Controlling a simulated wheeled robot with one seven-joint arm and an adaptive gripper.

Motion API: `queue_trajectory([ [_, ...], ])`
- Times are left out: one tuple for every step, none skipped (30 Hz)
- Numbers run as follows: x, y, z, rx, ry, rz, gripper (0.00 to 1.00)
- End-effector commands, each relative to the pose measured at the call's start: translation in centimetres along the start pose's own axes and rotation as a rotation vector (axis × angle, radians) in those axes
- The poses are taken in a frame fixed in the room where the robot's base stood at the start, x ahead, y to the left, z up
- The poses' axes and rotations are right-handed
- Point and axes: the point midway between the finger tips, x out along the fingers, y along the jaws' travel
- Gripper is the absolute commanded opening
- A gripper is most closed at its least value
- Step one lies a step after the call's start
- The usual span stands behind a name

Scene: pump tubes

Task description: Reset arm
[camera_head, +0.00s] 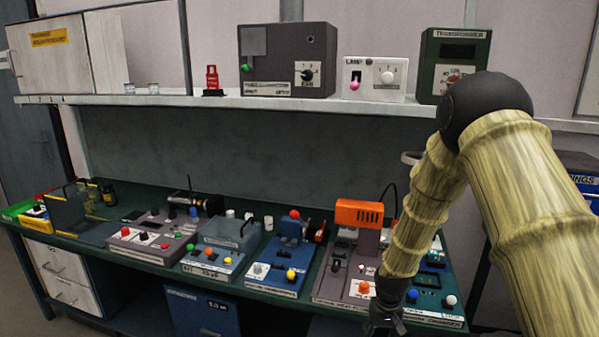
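My arm, in a pale wood-like finish with a black joint, comes in from the right of the head view. It bends down toward the front edge of the green workbench (100,243). My gripper (384,326) is dark and sits at the bottom edge of the view, in front of the control panels. Its fingers are small, dark and partly cut off, so I cannot tell whether they are open or shut. I see nothing clearly held in it. My arm hides part of the rightmost panel.
Several control panels with coloured knobs line the bench, including a blue one (272,271) and an orange-topped machine (359,213). A shelf (200,101) above holds a dark box (287,60), a white lamp box (375,78) and a green transformer (453,62). Drawers (64,272) are below left.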

Motion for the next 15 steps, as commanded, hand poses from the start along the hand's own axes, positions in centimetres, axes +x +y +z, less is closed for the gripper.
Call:
queue_trajectory([
  [2.1, 0.0, 1.9, -0.002, -0.011, -0.001, 0.53],
  [3.2, 0.1, 2.9, -0.002, -0.011, -0.002, 0.53],
  [4.9, 0.2, 4.5, -0.003, -0.014, -0.004, 0.53],
  [6.0, 0.2, 5.8, -0.003, -0.013, -0.005, 0.53],
  [7.2, 0.3, 7.2, -0.004, -0.014, -0.006, 0.53],
  [8.7, 0.4, 9.0, -0.005, -0.014, -0.007, 0.53],
  [9.7, 0.5, 10.4, -0.005, -0.014, -0.008, 0.53],
  [10.7, 0.6, 11.8, -0.006, -0.014, -0.008, 0.53],
  [11.9, 0.7, 13.7, -0.007, -0.014, -0.009, 0.53],
  [12.8, 0.8, 15.3, -0.008, -0.015, -0.009, 0.53],
  [13.6, 0.9, 16.8, -0.008, -0.015, -0.009, 0.53],
  [14.6, 1.1, 18.9, -0.008, -0.015, -0.009, 0.53],
  [15.3, 1.2, 20.5, -0.008, -0.015, -0.009, 0.53],
  [15.9, 1.3, 22.2, -0.008, -0.016, -0.008, 0.53],
  [16.6, 1.5, 24.4, -0.009, -0.017, -0.007, 0.53],
])
